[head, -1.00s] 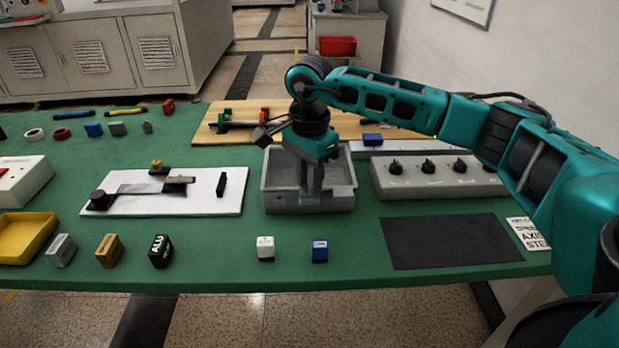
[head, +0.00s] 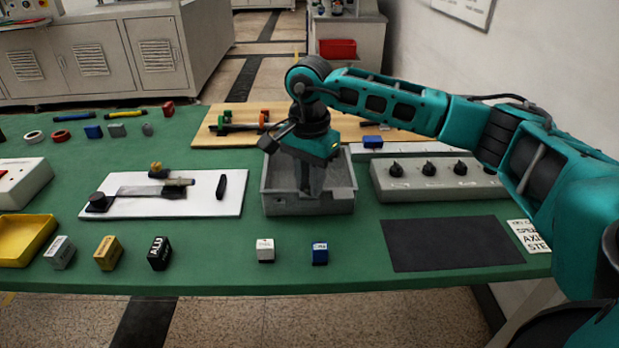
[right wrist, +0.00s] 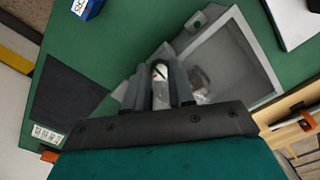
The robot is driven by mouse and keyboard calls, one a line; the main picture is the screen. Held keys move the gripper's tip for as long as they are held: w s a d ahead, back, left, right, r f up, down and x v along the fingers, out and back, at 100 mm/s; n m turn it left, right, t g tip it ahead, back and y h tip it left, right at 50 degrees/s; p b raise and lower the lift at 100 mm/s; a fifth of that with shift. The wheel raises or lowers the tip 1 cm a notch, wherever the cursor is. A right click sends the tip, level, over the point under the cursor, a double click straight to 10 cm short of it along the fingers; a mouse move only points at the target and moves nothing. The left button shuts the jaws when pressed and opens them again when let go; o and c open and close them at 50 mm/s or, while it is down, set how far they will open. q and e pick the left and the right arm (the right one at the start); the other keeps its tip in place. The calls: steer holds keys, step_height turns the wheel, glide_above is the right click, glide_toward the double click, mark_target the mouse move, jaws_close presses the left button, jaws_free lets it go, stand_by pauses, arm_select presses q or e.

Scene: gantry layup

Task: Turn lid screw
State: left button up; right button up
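A grey box (head: 309,205) stands on the green table in the middle of the head view. It also shows in the right wrist view (right wrist: 235,45), with an open recess and a small brown piece (right wrist: 200,79) in it. My right gripper (head: 306,186) points down over the box, its fingertips at the box. In the right wrist view its fingers (right wrist: 160,75) are close together on both sides of a pale piece with a dark line, which looks like the lid screw (right wrist: 160,71). The fingers hide most of the screw. My left gripper is not in view.
A grey block with black knobs (head: 437,184) stands right of the box. A white board with parts (head: 205,206) lies to the left. A wooden board (head: 212,142) lies behind. A black mat (head: 450,243) and small blocks (head: 265,250) are in front.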

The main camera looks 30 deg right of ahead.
mark_target(309, 187)
steer(key=o, duration=0.4)
steer(key=shift+o, duration=0.2)
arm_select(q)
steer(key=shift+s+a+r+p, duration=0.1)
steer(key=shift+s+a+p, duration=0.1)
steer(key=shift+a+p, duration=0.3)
arm_select(e)
step_height(309, 187, up, 13)
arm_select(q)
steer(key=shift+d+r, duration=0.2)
arm_select(e)
steer(key=shift+f, duration=0.1)
